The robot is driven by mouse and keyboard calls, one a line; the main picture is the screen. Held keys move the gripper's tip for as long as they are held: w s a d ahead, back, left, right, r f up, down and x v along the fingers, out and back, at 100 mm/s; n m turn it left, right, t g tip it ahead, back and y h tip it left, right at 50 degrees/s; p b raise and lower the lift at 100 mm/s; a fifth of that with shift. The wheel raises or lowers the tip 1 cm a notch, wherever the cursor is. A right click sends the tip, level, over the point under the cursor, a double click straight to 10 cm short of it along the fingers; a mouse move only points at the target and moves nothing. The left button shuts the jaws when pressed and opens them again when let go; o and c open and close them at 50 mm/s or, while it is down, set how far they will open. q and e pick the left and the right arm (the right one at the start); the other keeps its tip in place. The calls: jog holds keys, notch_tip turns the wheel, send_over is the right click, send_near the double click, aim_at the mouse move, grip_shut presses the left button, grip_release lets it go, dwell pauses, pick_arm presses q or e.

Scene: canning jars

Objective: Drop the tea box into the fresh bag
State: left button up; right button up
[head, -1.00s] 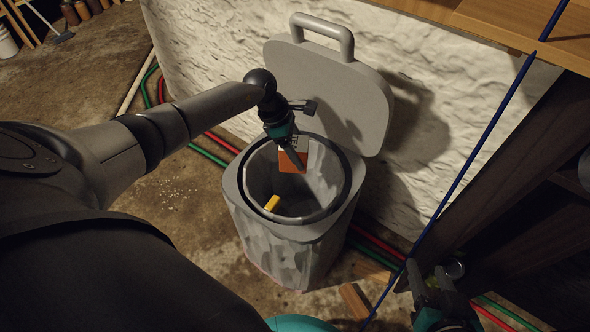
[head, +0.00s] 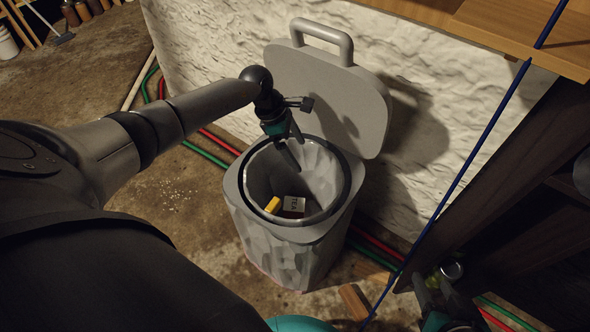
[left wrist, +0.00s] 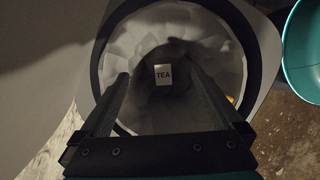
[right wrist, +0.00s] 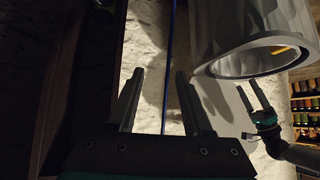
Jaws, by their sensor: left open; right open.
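The tea box (head: 294,205) lies low inside the lined bin, its pale face marked TEA turned up. It also shows in the left wrist view (left wrist: 163,74), between and beyond my fingers. The fresh bag (head: 318,178) is the pale crumpled lining inside the grey bin. My left gripper (head: 290,150) is open and empty, pointing down over the bin's mouth, above the box and apart from it. My right gripper (right wrist: 158,88) is open and empty, away from the bin, low at the right in the head view.
A yellow item (head: 272,205) is in the bin beside the tea box. The bin's lid (head: 330,95) stands open against the rough white wall. A blue pole (head: 470,160) and dark shelving (head: 490,190) stand at the right. Red and green hoses run along the floor.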

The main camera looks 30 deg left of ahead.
jog(key=s+d+g+h+p, duration=0.2)
jog(key=s+d+g+p, duration=0.1)
jog(key=s+d+g, duration=0.15)
pick_arm(q)
jog(key=p+v, duration=0.2)
jog(key=v, duration=1.1)
jog(key=shift+r+p, duration=0.3)
jog(key=shift+p, duration=0.1)
pick_arm(e)
notch_tip(320, 180, down, 7)
jog(key=shift+d+m+g, duration=0.15)
jog(key=shift+m+g, duration=0.15)
jog(key=shift+g, duration=0.05)
jog(key=shift+s, duration=0.15)
